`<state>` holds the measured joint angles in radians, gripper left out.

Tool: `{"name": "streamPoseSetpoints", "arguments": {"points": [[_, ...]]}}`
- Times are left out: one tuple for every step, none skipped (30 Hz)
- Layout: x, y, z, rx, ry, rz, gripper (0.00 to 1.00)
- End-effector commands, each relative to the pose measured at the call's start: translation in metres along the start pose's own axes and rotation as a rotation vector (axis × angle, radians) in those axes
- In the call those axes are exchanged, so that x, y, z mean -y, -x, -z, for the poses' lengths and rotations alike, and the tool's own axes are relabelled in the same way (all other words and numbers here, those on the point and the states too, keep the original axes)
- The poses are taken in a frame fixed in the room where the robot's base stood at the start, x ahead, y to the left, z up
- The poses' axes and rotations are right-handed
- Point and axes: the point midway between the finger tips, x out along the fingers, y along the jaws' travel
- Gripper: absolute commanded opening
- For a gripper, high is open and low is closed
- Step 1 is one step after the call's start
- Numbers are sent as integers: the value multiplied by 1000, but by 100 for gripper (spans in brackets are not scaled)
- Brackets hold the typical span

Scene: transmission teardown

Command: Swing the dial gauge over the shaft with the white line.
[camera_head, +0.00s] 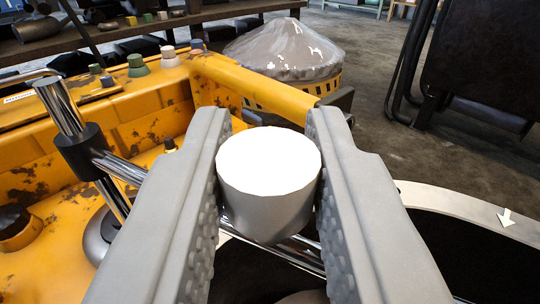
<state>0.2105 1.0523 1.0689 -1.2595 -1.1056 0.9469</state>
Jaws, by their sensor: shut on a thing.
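A short grey cylinder with a blank white top, seemingly the dial gauge (268,190), is between the two grey ridged fingers of my gripper (270,132). Both fingers press on its sides. A chrome rod (125,170) runs from behind the left finger to a black clamp (82,150) on a tilted chrome post (58,103). I cannot make out the shaft with the white line. The area below the gauge is mostly hidden by the gauge and fingers, with chrome bars and a pale patch partly showing.
A rusty yellow housing (150,128) fills the left. A pale ring (440,195) with a white arrow (506,217) surrounds a dark opening at lower right. A grey-covered heap (285,48) stands behind. A dark chair-like object (480,60) is at upper right, with open floor before it.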

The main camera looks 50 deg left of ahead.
Motion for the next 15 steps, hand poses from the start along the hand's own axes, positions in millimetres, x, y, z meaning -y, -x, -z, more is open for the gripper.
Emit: {"name": "streamPoseSetpoints", "arguments": {"points": [[-2, -2, 0, -1, 2, 19, 0], [-2, -3, 0, -1, 2, 31, 0], [-3, -5, 0, -1, 1, 45, 0], [-3, -6, 1, -2, 2, 54, 0], [-4, -6, 1, -2, 3, 62, 0], [-4, -7, 0, -1, 1, 72, 0], [-4, -8, 0, -1, 1, 79, 0], [-4, -9, 1, -2, 1, 85, 0], [-4, -9, 0, -2, 1, 91, 0], [-4, -10, 0, -2, 1, 95, 0], [-5, -10, 1, -1, 1, 98, 0], [-5, -10, 1, -1, 1, 101, 0], [-5, -11, 1, -1, 2, 103, 0], [-5, -11, 2, -2, 2, 104, 0], [-5, -11, 2, -2, 2, 105, 0]]}}
